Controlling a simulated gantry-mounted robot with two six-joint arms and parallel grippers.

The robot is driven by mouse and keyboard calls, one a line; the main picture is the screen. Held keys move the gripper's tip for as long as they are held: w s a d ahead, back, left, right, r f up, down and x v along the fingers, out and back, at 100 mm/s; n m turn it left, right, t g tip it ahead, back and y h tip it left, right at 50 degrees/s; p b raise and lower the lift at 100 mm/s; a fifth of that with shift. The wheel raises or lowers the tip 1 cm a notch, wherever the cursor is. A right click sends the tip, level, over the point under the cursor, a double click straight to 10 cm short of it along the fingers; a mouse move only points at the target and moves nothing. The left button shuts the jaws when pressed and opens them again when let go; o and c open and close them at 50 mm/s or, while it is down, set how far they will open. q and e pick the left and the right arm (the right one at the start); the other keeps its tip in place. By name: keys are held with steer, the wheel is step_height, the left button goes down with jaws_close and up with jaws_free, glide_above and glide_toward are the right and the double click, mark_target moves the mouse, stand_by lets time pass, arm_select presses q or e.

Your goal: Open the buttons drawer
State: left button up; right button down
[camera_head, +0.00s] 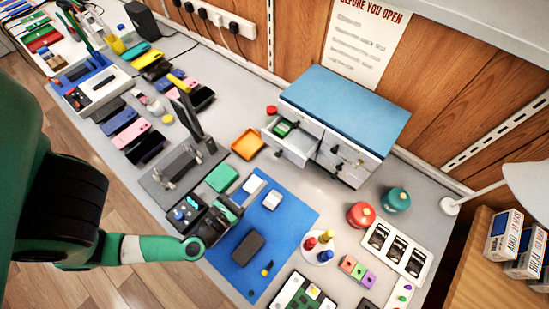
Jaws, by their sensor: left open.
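A small drawer cabinet with a blue top (345,108) stands against the back wall, right of centre. Its front faces left and toward me. One upper drawer (291,142) is pulled out and holds a green item (284,128). Other drawer fronts (341,158) show to its right with small dark handles; they look shut or nearly so. I cannot read any label, so I cannot tell which is the buttons drawer. My left gripper (229,209) is open over the left edge of the blue mat, well apart from the cabinet. My right gripper is not in view.
A blue mat (285,208) bears a dark phone (247,248) and pale blocks. An orange tray (247,144) sits left of the open drawer. Red (361,214) and teal (397,199) round containers stand before the cabinet. Several phones lie at the left.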

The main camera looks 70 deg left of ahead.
mark_target(276, 156)
arm_select(q)
steer(key=x, duration=1)
steer(key=shift+w+a+b, duration=0.1)
steer(key=shift+a+b, duration=0.15)
steer(key=shift+b, duration=0.05)
jaws_close()
stand_by(1.0)
